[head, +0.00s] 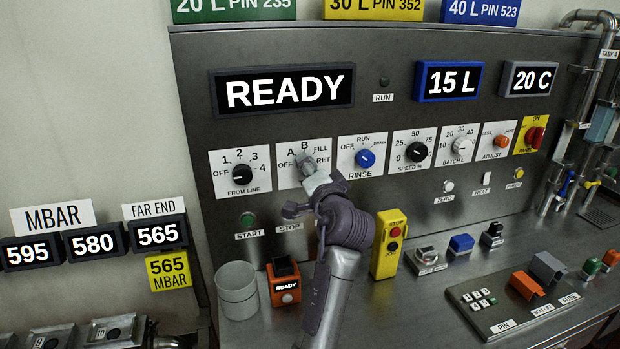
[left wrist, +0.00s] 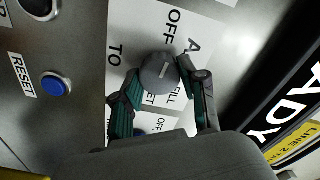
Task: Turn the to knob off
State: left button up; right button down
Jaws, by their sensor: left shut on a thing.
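The TO knob (left wrist: 158,73) is a round grey knob with a short white mark, on a white plate (left wrist: 128,28) reading TO, OFF, A, FILL and RET in the left wrist view. In the head view its plate (head: 285,180) is second from the left in the knob row, and my gripper and arm partly cover it. My left gripper (head: 305,163) is at the knob, one finger on each side, shut on it. The knob's exact pointing is hard to read. My right gripper is not in view.
The FROM LINE knob (head: 242,174) is on the left and the blue RINSE knob (head: 365,158) on the right. START (head: 247,219) and STOP buttons are below.

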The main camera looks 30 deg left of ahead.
pick_arm(q)
jog(key=shift+f+n+b, duration=0.15)
jog(key=shift+n+b, duration=0.2)
jog(key=shift+n, duration=0.25)
jog(key=o, duration=1.1)
jog(key=shift+o, duration=0.2)
